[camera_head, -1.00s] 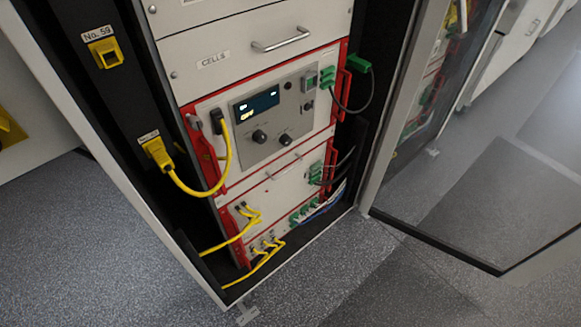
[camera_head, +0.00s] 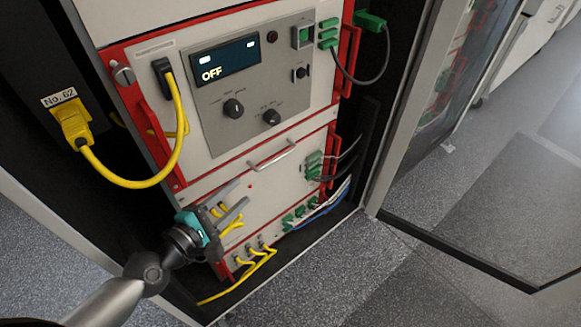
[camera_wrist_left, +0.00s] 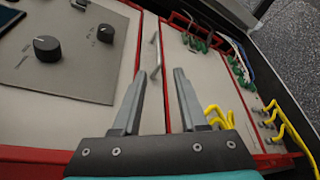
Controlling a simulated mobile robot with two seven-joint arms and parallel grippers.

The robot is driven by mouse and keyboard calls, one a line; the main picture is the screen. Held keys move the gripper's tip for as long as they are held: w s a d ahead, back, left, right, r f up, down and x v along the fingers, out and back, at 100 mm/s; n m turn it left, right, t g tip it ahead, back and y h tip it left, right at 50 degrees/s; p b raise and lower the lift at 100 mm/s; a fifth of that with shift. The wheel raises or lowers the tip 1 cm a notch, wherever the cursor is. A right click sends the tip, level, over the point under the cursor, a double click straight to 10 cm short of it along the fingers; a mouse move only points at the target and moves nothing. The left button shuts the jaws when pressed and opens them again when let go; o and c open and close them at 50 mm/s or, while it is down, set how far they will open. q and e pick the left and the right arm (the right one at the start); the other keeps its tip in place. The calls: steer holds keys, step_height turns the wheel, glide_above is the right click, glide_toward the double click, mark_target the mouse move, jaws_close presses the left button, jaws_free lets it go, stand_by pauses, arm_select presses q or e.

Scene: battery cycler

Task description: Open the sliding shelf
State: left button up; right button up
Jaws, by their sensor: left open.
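A narrow white shelf front (camera_head: 236,172) with a slim metal bar handle (camera_head: 273,155) sits in the rack below the grey display unit. It looks closed, level with the panels around it. My left gripper (camera_head: 242,192), with grey fingers and a teal band, is in front of the rack, below and left of the handle. In the left wrist view the handle (camera_wrist_left: 154,55) lies just beyond the fingertips of my open, empty left gripper (camera_wrist_left: 160,80). I see no contact between fingers and handle. My right gripper is in neither view.
The grey display unit (camera_head: 250,95) reads OFF. A yellow cable (camera_head: 178,145) loops at left, and several yellow cables (camera_head: 258,262) hang below. Green connectors (camera_head: 312,165) with dark cables are at right. The glass cabinet door (camera_head: 470,170) stands open at right.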

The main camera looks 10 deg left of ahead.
arm_select(q)
steer(key=w, duration=0.1)
glide_toward(273, 162)
steer(key=r+x, duration=0.1)
steer(key=x, duration=0.5)
steer(key=f+b+x, duration=0.1)
steer(key=x, duration=0.3)
steer(key=shift+w+d+f+b, duration=0.15)
steer(key=shift+w+d+b, duration=0.15)
steer(key=shift+w, duration=0.3)
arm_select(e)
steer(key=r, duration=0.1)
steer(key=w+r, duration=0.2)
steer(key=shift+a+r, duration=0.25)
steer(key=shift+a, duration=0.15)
arm_select(q)
steer(key=shift+a, duration=0.1)
jaws_close()
